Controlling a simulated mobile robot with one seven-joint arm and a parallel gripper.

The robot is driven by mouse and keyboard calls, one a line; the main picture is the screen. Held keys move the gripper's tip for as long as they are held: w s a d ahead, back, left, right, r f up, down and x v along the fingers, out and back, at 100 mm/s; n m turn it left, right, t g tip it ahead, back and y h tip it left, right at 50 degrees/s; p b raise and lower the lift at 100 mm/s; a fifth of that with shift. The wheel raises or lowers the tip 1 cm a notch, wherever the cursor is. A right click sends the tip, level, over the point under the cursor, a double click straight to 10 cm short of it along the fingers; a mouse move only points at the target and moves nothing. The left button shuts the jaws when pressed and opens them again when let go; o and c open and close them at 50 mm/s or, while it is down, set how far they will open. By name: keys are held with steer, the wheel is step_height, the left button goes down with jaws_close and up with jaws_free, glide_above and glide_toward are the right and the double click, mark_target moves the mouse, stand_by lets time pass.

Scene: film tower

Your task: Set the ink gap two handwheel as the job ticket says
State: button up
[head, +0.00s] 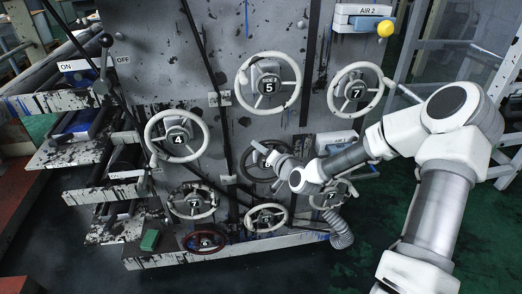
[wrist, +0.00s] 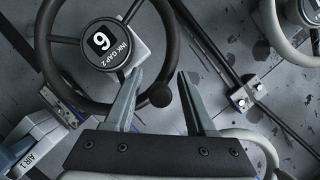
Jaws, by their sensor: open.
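The ink gap two handwheel is a dark wheel (wrist: 56,62) with a black hub plate (wrist: 103,42) reading "INK GAP 2" and a digit. It fills the upper left of the wrist view. A round black knob (wrist: 160,95) is at its rim. My gripper (wrist: 160,75) is open, with one grey finger on each side of the knob; whether either touches it I cannot tell. In the head view, the dark wheel (head: 247,167) is partly hidden behind my gripper (head: 259,153). I see no job ticket in either view.
Pale handwheels marked 5 (head: 240,86), 7 (head: 331,92) and 4 (head: 148,137) surround it on the grey panel. Smaller wheels, one red (head: 205,251), sit below. An AIR 1 box (wrist: 33,150) is close at lower left in the wrist view.

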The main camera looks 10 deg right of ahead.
steer(key=shift+x, duration=0.85)
steer(key=shift+c, duration=0.2)
jaws_close()
steer(key=shift+d+f, duration=0.1)
steer(key=shift+d, duration=0.1)
stand_by(0.5)
